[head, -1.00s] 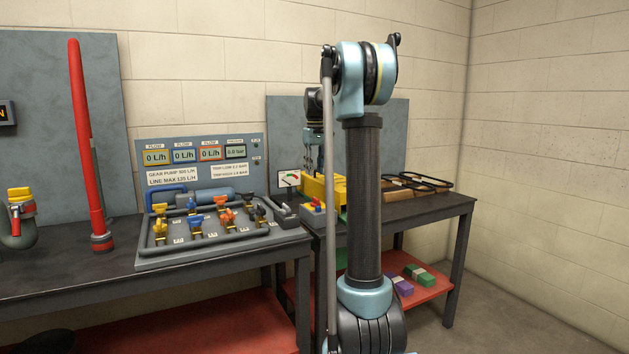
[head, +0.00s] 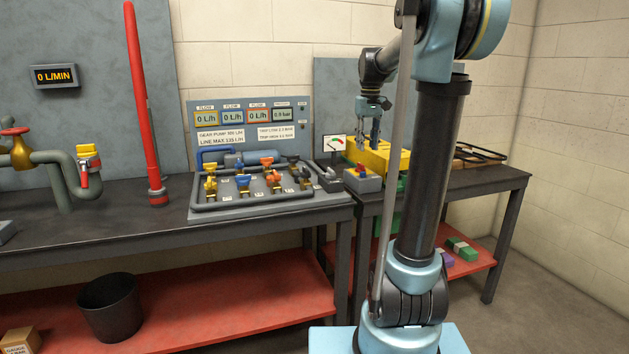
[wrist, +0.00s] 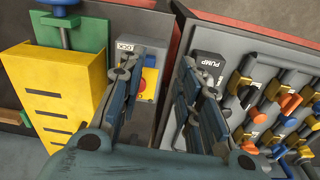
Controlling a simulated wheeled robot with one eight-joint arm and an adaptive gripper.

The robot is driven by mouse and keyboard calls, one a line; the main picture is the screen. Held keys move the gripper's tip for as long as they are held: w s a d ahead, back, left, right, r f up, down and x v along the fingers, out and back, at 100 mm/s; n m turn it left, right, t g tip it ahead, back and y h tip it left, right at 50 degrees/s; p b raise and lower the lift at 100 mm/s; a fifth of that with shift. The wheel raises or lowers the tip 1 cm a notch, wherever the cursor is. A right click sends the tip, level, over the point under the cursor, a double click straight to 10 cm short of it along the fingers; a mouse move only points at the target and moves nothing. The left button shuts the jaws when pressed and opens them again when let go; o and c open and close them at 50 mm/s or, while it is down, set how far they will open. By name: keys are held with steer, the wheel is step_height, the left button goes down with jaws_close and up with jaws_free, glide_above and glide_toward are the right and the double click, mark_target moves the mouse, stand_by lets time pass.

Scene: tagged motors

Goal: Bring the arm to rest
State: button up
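My gripper (head: 369,143) hangs fingers-down in the head view, above the front of the right-hand bench. In the wrist view my gripper (wrist: 158,68) shows two fingers apart with nothing held between them. A small grey box with a red and yellow control (head: 362,180) stands below it. In the wrist view that box (wrist: 151,58) lies beside and partly behind the left finger. My arm rises from its light-blue base and bends over at the top, hiding part of the right bench.
A yellow block-like fixture (head: 380,158) stands close to my gripper. The valve panel (head: 250,203) with coloured handles is to its left, and a grey pump switch box (wrist: 208,64) lies near the right finger. A black bin (head: 110,308) is on the red lower shelf.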

steer(key=s+f+m, duration=0.1)
steer(key=s+f, duration=0.7)
steer(key=s, duration=0.3)
steer(key=s+f+m+t, duration=0.1)
steer(key=s+f, duration=0.7)
steer(key=s, duration=0.3)
steer(key=s+f, duration=0.8)
steer(key=s, duration=0.3)
steer(key=shift+s+f+m+t, duration=0.15)
steer(key=shift+f+m+t, duration=0.15)
steer(key=shift+f+m, duration=0.1)
steer(key=shift+w+f, duration=0.15)
steer(key=shift+w, duration=0.3)
steer(key=shift+s, duration=0.15)
